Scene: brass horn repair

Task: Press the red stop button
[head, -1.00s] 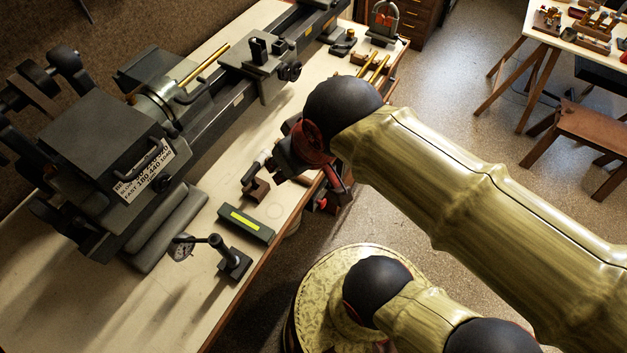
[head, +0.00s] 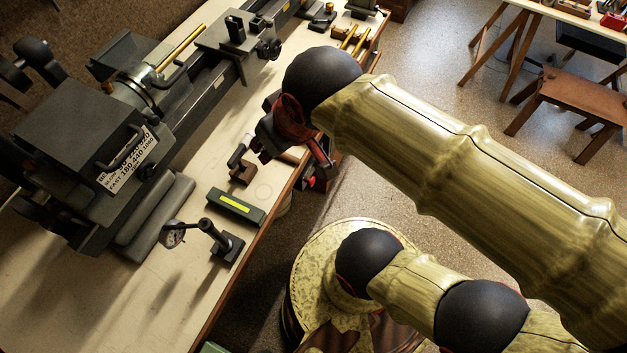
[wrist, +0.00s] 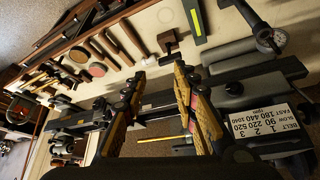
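A small red part (head: 311,182), which may be the stop button, shows at the bench's front edge in the head view, just below my gripper. It is partly covered by the gripper, and its shape is too small to make out. I cannot pick out the button in the wrist view. My gripper (head: 285,135) hangs over the front edge of the bench in the head view, partly hidden behind my wrist. In the wrist view my gripper (wrist: 160,72) has its two fingers spread apart with nothing between them. I cannot tell whether it touches anything.
A dark lathe (head: 85,145) with a speed label runs along the bench (head: 150,290). A green-yellow level (head: 236,206) and a dial gauge on a stand (head: 222,243) lie near the front edge. Several hand tools (wrist: 100,55) line the bench. A brown stool (head: 575,103) stands on open floor.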

